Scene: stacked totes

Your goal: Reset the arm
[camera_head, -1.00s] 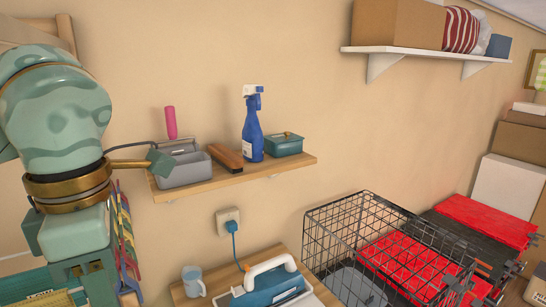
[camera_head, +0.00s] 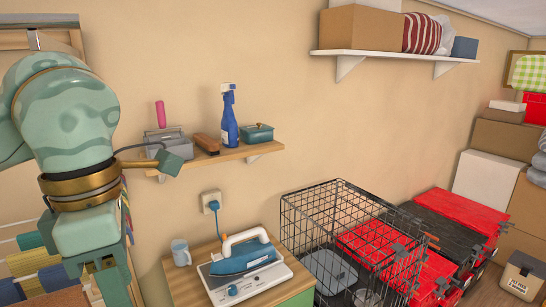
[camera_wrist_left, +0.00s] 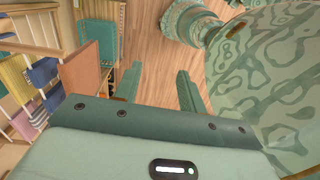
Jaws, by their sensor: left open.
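My left arm (camera_head: 68,120) comes in at the left of the head view, bent downward in front of the wall. Its hand runs down out of the bottom of that view, so the fingertips do not show clearly there. In the left wrist view my left gripper (camera_wrist_left: 160,88) is open, with its two fingers apart and only wood floor (camera_wrist_left: 150,45) showing between them. It holds nothing. My right arm and gripper are not in view.
A wooden shelf (camera_head: 235,154) with a blue spray bottle (camera_head: 229,118) is right of my arm. Below stand an iron (camera_head: 243,256), a wire crate (camera_head: 330,235) and red totes (camera_head: 455,212). A rack with hanging cloths (camera_wrist_left: 45,75) is close left of the hand.

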